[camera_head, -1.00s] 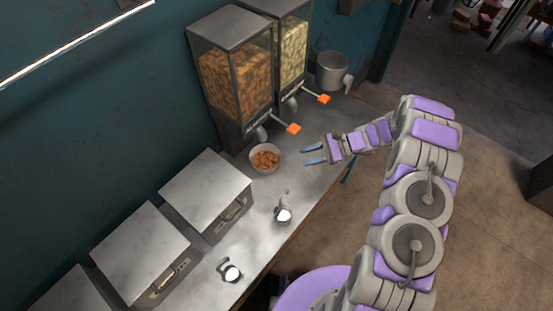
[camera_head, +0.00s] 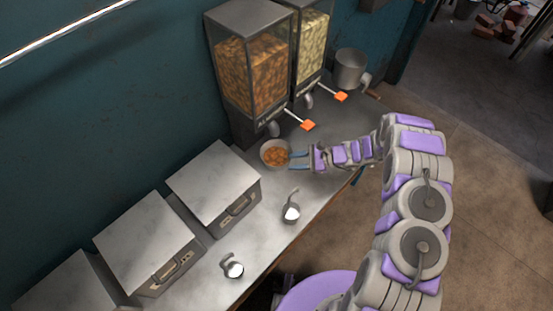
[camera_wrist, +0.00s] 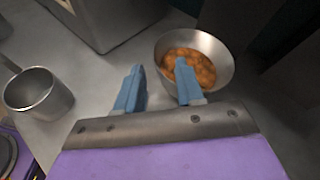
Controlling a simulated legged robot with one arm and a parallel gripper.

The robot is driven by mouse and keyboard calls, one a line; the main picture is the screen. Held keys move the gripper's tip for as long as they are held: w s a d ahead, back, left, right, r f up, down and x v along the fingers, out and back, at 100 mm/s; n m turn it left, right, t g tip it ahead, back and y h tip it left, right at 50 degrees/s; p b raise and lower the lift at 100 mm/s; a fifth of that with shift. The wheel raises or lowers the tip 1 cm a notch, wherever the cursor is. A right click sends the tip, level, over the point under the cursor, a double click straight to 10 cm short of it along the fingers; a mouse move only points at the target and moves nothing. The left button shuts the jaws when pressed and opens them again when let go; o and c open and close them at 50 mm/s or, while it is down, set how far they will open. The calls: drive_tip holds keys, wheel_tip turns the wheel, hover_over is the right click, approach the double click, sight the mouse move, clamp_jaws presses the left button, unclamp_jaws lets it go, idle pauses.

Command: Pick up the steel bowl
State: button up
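The steel bowl (camera_head: 264,160) stands on the counter below the spout of the almond dispenser and holds orange-brown pieces. In the wrist view the bowl (camera_wrist: 222,58) is at upper right. My gripper (camera_head: 293,160) is open, its two blue fingers at the bowl's right side in the head view. In the wrist view, my gripper (camera_wrist: 159,80) has its right finger overlapping the near part of the bowl and its left finger outside the bowl, with the near-left rim between them. I cannot tell whether either finger touches the bowl.
The almond dispenser (camera_head: 250,75) and a second dispenser (camera_head: 313,45) stand behind, with orange-tipped levers. A metal mug (camera_head: 350,68) is at the back right. Two small metal cups (camera_head: 291,212) (camera_head: 233,267) stand toward the front. Metal-topped boxes (camera_head: 212,183) line the left.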

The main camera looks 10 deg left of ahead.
sight(272, 167)
drive_tip(key=b+x, duration=0.1)
drive_tip(key=x, duration=0.4)
drive_tip(key=shift+s+f+b, duration=0.2)
drive_tip(key=shift+f+b, duration=0.15)
drive_tip(key=shift+f, duration=0.05)
drive_tip(key=shift+a, duration=0.4)
drive_tip(key=shift+c, duration=0.5)
clamp_jaws()
